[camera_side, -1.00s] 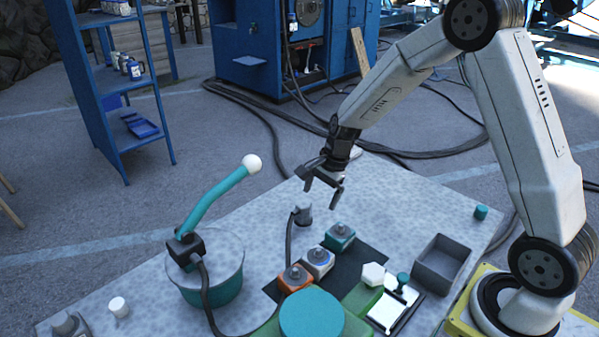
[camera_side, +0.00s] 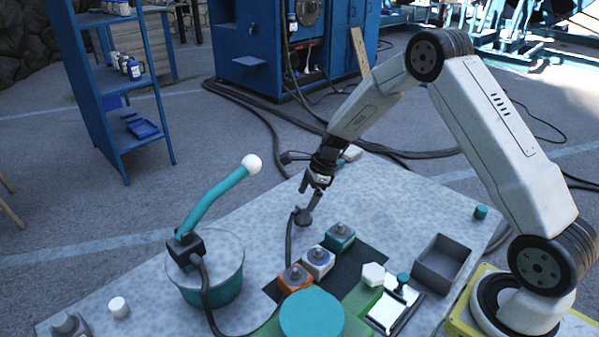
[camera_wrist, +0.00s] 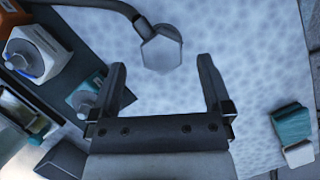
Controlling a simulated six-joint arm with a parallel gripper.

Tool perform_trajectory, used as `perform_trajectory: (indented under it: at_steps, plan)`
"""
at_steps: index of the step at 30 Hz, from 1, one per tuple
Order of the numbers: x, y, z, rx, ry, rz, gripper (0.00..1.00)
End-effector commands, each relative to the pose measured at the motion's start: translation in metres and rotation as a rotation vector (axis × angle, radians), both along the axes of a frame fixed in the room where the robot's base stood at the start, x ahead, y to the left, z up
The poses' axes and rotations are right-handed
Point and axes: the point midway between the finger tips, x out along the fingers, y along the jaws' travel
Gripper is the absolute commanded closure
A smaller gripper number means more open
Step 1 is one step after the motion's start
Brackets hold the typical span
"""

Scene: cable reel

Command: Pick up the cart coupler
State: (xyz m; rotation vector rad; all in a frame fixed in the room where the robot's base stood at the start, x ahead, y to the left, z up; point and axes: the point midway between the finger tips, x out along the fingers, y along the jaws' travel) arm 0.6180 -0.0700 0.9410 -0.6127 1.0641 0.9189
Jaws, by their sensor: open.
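The cart coupler appears to be the grey six-sided piece (camera_side: 303,217) on the end of a dark cable, standing on the speckled table. In the wrist view the coupler (camera_wrist: 162,50) lies just beyond my fingertips, roughly midway between them, with its cable leading off to the upper left. My gripper (camera_side: 313,187) is open and empty, above the coupler in the side view. Both fingers (camera_wrist: 163,66) show in the wrist view, spread to either side. Neither finger visibly touches the coupler.
Teal (camera_side: 340,238), white (camera_side: 319,261) and orange (camera_side: 295,279) blocks stand nearby on a dark mat. A teal-bottomed tub (camera_side: 212,288) with a bent teal pole is at the left. A grey open bin (camera_side: 442,262) is at the right. The table behind the coupler is mostly clear.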

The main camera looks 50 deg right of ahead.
Motion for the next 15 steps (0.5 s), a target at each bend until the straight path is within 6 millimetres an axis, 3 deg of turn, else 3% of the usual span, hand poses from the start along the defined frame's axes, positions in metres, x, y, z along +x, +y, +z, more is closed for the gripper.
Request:
perform_trajectory:
  at_steps: [9, 15]
  plan:
    - [0.001, 0.002, -0.006, 0.000, 0.000, 0.000, 0.00]
    - [0.004, 0.006, -0.020, -0.001, 0.001, 0.001, 0.00]
